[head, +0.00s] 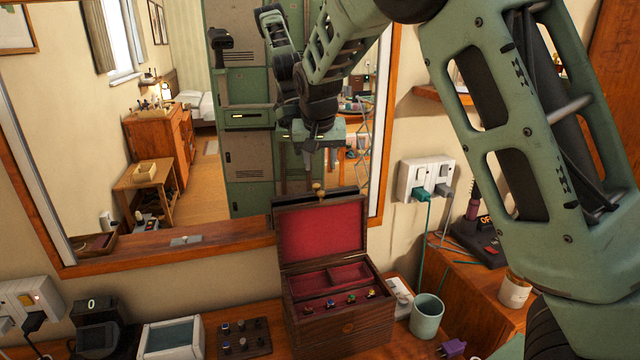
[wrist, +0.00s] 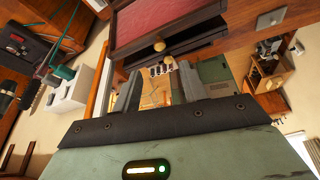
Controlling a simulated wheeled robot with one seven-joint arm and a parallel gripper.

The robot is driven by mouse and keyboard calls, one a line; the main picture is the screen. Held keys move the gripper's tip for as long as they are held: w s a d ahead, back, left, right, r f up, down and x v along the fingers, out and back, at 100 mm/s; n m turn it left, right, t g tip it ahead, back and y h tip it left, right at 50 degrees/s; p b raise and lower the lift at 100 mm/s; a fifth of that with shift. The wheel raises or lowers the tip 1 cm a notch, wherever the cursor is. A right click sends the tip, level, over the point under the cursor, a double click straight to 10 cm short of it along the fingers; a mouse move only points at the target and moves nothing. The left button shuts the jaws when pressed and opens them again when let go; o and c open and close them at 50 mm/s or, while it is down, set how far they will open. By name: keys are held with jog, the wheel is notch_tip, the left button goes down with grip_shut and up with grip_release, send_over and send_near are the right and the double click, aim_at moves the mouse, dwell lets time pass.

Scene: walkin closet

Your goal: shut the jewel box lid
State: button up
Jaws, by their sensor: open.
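The jewel box (head: 345,325) is dark wood and stands on the dresser below the mirror in the head view. Its lid (head: 320,232) stands open, about upright, with the red lining facing me. A small brass knob (head: 319,192) is at the lid's top edge. The lid (wrist: 165,22) and knob (wrist: 160,46) also show at the top of the wrist view. My gripper (head: 320,158) is open and empty above the lid's top edge, in front of the mirror. In the wrist view its fingers (wrist: 160,78) are apart, with the lid beyond them and no contact visible.
Rings sit in the box's front tray. A mug (head: 427,316) stands close to its right and a dark ring tray (head: 240,338) to its left. The mirror (head: 180,215) rises behind. A wall socket (head: 425,178) with plugged cables is at right.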

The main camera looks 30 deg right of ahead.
aim_at(321, 192)
jog(key=p+x, duration=0.2)
jog(key=x, duration=0.8)
jog(key=shift+s, duration=0.1)
grip_shut()
